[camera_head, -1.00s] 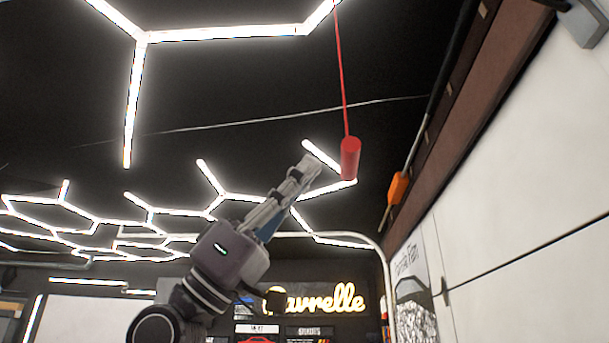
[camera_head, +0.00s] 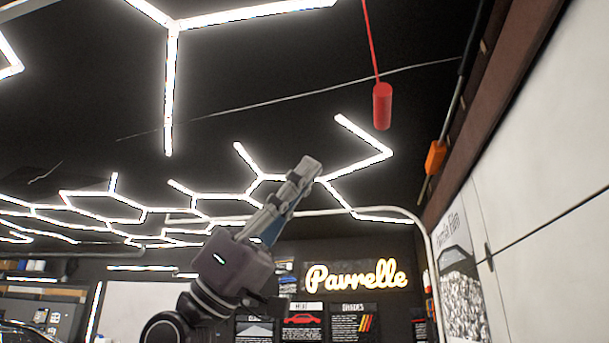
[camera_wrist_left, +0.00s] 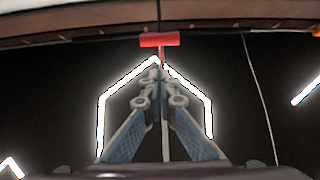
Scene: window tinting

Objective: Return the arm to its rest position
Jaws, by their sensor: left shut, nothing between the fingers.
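My left gripper (camera_head: 308,167) is raised in the middle of the head view, its fingers pointing up and slightly right. It is shut and holds nothing. In the left wrist view its two fingers (camera_wrist_left: 160,75) meet at the tips. A red cylinder (camera_head: 382,106) hangs on a red cord (camera_head: 369,42) from above, to the upper right of the gripper and apart from it in the head view. The red cylinder also shows in the left wrist view (camera_wrist_left: 152,40), just beyond the fingertips. My right gripper is in neither view.
A dark ceiling with glowing hexagonal lights (camera_head: 170,90) spreads above. A white wall panel or door (camera_head: 545,170) stands on the right, with an orange block (camera_head: 435,157) near its upper edge. A lit "Pavrelle" sign (camera_head: 356,277) is on the back wall. Open air surrounds the gripper.

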